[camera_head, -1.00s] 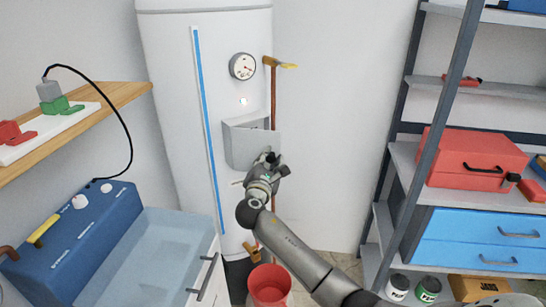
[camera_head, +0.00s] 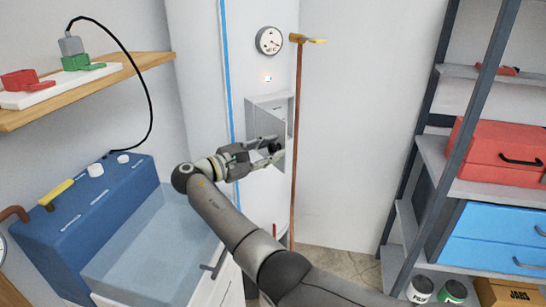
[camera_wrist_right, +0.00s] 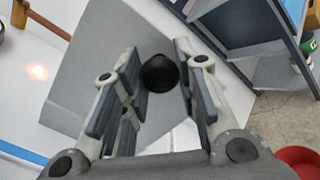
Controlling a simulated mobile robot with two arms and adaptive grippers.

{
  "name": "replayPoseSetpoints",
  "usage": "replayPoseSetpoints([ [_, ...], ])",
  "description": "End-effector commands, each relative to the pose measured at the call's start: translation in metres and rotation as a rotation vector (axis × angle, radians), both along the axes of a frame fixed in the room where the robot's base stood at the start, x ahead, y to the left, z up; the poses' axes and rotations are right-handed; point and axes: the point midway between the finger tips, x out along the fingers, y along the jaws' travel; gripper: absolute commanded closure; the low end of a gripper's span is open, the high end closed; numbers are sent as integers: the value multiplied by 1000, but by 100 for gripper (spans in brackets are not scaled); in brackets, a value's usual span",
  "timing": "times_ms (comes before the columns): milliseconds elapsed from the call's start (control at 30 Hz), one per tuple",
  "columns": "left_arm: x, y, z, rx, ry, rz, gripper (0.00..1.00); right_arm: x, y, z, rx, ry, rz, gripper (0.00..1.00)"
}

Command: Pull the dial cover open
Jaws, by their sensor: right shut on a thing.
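The dial cover (camera_head: 283,125) is a grey panel on the front of the white tank (camera_head: 200,60), below the round gauge (camera_head: 269,40). It stands swung out from its grey housing (camera_head: 268,102). In the right wrist view the cover (camera_wrist_right: 160,25) is a broad flat sheet with a round black knob (camera_wrist_right: 159,73). My right gripper (camera_head: 268,150) comes from the left and is shut on this knob, one finger on each side. The arm and fingers hide part of the cover's lower area. My left gripper is not in view.
A brown pole (camera_head: 297,130) with a yellow top stands just right of the cover. A metal rack (camera_head: 440,150) with boxes is at right.

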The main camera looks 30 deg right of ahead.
Motion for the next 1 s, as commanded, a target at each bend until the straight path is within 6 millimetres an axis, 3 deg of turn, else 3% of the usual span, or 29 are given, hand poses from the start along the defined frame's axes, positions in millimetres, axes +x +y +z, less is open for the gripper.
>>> replayPoseSetpoints([
  [233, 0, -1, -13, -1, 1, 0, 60, 1, 3, -1, 0, -1, -56, 100],
  [833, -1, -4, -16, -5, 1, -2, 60, 1, 4, 0, 0, 0, -77, 100],
  [867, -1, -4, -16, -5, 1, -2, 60, 1, 4, 0, 0, 0, -77, 69],
  [1000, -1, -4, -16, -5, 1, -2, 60, 1, 4, 0, 1, 0, -76, 51],
])
